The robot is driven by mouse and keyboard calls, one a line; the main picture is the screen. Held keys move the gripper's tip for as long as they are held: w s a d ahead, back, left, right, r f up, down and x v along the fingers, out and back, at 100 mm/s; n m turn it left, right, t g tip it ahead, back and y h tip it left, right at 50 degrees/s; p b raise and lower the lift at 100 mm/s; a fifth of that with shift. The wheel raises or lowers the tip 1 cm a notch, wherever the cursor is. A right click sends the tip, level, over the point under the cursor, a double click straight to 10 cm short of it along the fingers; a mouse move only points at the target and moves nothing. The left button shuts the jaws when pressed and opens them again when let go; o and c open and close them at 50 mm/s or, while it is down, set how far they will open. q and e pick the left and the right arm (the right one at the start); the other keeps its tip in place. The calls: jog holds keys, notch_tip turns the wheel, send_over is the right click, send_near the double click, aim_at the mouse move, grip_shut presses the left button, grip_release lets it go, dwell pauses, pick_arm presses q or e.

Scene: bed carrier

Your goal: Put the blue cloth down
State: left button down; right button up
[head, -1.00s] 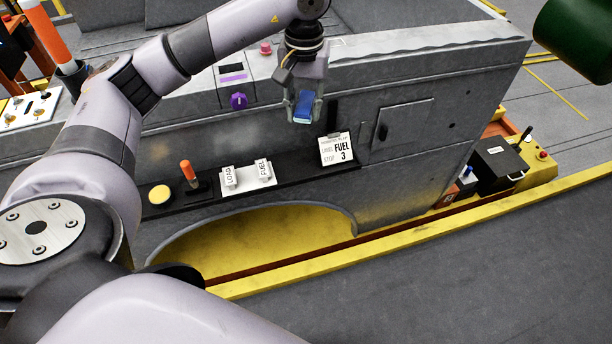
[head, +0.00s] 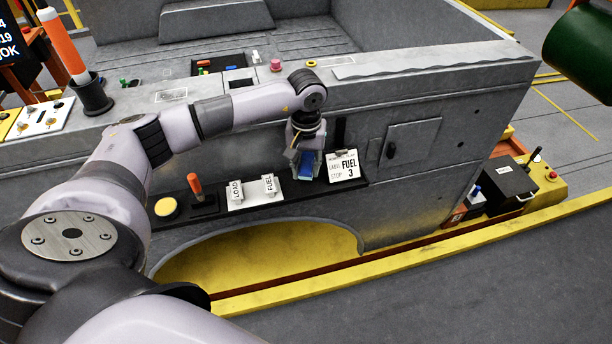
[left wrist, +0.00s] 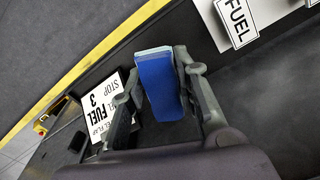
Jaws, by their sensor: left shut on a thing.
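The blue cloth (head: 306,165) is a small folded blue pad with a paler edge. My left gripper (head: 307,174) is shut on it, over the narrow black ledge (head: 211,209) on the carrier's side. In the left wrist view the cloth (left wrist: 159,88) sits between the two fingers of the left gripper (left wrist: 163,90). The cloth is at or just above the ledge; I cannot tell whether it touches. My right gripper is not in view.
The white FUEL 3 card (head: 343,167) stands close to the right of the cloth. The LOAD and FUEL switch plate (head: 254,192), an orange-handled lever (head: 195,185) and a yellow button (head: 166,207) lie to the left. A grey cabinet door (head: 412,140) is farther right.

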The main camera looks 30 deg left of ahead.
aim_at(306, 187)
pick_arm(q)
notch_tip(306, 187, down, 4)
jog(key=shift+f, duration=0.25)
jog(key=shift+s+f+b, duration=0.25)
jog(key=shift+f+b, duration=0.3)
jog(key=c, duration=1.6)
grip_release()
jog(key=shift+s+d+f, duration=0.1)
jog(key=o, duration=0.4)
jog(key=shift+f, duration=0.15)
jog(key=shift+c, duration=0.2)
